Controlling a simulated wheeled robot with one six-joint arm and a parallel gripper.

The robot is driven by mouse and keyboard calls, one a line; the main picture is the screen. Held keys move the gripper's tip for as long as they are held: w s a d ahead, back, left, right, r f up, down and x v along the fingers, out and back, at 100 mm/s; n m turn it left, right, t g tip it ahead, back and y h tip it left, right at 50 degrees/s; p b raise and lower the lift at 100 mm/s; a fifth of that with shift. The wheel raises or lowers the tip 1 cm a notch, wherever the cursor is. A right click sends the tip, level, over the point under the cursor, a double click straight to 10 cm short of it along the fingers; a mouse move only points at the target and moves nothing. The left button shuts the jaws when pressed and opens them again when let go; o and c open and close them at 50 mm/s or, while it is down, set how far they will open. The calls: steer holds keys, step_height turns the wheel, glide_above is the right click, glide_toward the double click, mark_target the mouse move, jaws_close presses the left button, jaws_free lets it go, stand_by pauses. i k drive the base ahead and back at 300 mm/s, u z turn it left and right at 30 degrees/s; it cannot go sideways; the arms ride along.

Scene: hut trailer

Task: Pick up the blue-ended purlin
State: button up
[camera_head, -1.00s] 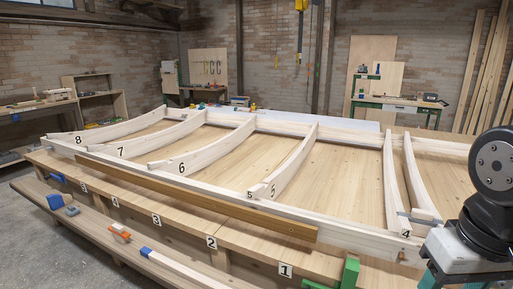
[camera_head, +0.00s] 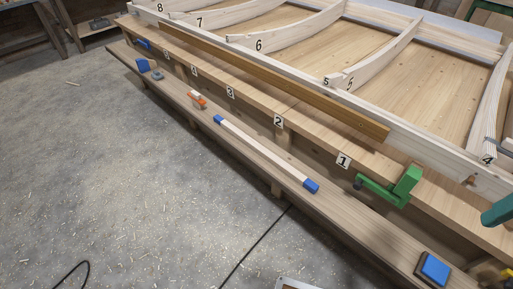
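The blue-ended purlin (camera_head: 263,152) is a slim pale wooden bar with a blue tip at each end. It lies flat and slantwise along the low front plank (camera_head: 345,212) of the bench, below number plates 1 and 2. Its whole length shows and nothing covers it. My gripper's fingers do not show in the head view. A teal part (camera_head: 498,212) cut off by the right edge may belong to my arm; I cannot tell. Nothing is touching the purlin except the plank.
A green clamp (camera_head: 398,187) juts out right of the purlin. A blue block (camera_head: 433,268) sits at the plank's near end. An orange tool (camera_head: 197,100) and blue items (camera_head: 143,65) lie farther left. A long brown beam (camera_head: 275,83) lies above. The floor (camera_head: 130,190) is mostly clear.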

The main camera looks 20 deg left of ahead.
mark_target(310, 185)
steer(key=u, duration=0.9)
steer(key=k, duration=1.2)
steer(key=u, duration=1.45)
steer(key=i, duration=2.5)
steer(key=z, duration=0.3)
steer(key=i, duration=1.35)
steer(key=z, duration=1.4)
steer(key=i, duration=0.8)
steer(key=z, duration=1.35)
steer(key=i, duration=0.4)
steer(key=z, duration=0.2)
